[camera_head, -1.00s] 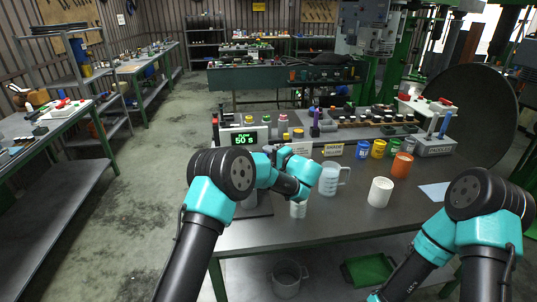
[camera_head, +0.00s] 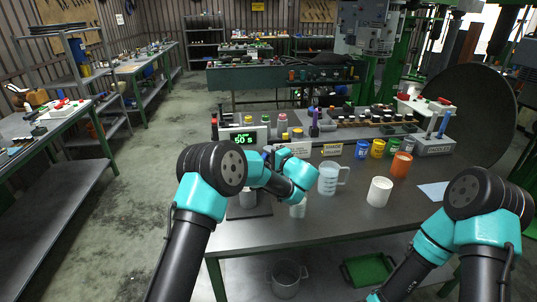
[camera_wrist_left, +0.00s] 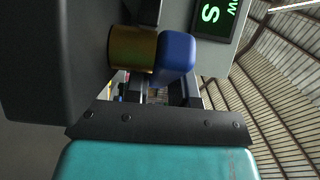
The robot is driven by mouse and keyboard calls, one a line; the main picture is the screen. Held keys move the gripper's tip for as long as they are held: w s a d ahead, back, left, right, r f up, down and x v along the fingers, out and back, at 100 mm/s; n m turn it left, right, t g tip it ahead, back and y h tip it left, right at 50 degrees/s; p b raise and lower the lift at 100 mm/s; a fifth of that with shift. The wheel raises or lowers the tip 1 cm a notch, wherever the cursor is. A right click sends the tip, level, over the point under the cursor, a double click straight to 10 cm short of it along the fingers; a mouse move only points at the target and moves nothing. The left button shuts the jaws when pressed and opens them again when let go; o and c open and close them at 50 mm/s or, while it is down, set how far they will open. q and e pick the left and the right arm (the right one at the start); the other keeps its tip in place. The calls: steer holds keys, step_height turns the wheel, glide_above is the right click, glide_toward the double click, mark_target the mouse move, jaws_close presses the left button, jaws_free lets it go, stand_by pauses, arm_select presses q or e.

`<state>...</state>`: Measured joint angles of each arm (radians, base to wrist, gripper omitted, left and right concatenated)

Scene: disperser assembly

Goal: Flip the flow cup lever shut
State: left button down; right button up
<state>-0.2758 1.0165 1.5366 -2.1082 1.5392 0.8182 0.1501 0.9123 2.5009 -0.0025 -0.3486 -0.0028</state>
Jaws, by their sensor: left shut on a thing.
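The flow cup stand, with its green-lit display (camera_head: 243,139) reading 50 S, stands at the left end of the bench. In the left wrist view, a blue block that looks like the lever (camera_wrist_left: 177,52) sits beside a brass cylinder (camera_wrist_left: 133,48), close in front of my left gripper (camera_wrist_left: 160,88). The gripper is shut on the blue lever; the exact contact is partly hidden. In the head view, my left wrist (camera_head: 290,180) covers the lever and fingertips. My right gripper is out of frame.
A clear measuring jug (camera_head: 330,180), a white mug (camera_head: 379,191) and an orange cup (camera_head: 401,164) stand right of my left wrist. Blue, yellow and green paint cans stand behind them. The bench front between my arms (camera_head: 335,222) is clear.

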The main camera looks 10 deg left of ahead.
arm_select(q)
steer(key=c, duration=1.2)
jaws_free()
steer(key=shift+c, duration=0.2)
steer(key=shift+s+d, duration=0.1)
steer(key=v, duration=1.7)
steer(key=shift+s, duration=0.1)
